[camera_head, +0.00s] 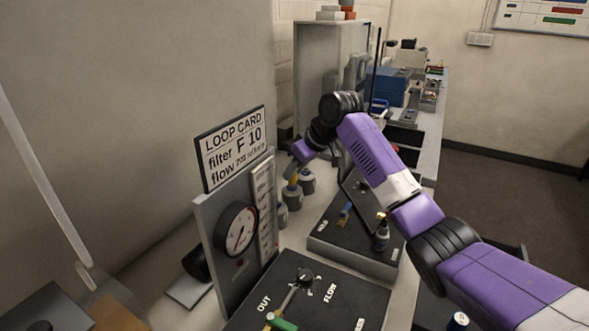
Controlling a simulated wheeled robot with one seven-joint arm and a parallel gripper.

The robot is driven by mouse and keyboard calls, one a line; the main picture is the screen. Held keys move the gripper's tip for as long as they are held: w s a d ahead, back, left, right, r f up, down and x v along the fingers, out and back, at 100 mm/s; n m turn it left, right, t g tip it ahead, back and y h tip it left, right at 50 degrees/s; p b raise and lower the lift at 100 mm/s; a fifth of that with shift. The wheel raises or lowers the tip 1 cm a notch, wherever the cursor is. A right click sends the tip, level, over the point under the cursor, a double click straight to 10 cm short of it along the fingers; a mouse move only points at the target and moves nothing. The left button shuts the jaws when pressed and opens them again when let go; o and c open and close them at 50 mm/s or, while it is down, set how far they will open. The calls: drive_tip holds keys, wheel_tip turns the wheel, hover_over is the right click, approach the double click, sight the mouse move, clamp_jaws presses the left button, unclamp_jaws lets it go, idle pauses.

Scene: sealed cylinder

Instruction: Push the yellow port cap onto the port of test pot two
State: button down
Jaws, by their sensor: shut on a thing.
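My gripper (295,170) points down at the back of the bench, its purple hand above a row of small grey pots. It is shut on a small yellow piece, which looks like the port cap (294,179). The cap is just above or touching the middle pot (292,197); I cannot tell which. Another pot (307,182) stands behind it to the right, and one (281,214) in front to the left. No pot numbers are readable, so I cannot tell which is test pot two. The port itself is hidden.
A panel with a dial gauge (237,229) and a loop card (231,148) stands left of the pots. A dark-topped tray (349,241) with a small bottle (381,238) lies to the right. A grey cabinet (323,75) stands behind.

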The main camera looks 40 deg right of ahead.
drive_tip(key=shift+f, duration=0.2)
drive_tip(key=c, duration=1.1)
unclamp_jaws()
drive_tip(key=shift+r, duration=0.15)
drive_tip(key=v, duration=0.7)
drive_tip(key=shift+s+r, duration=0.2)
drive_tip(key=shift+r, duration=0.05)
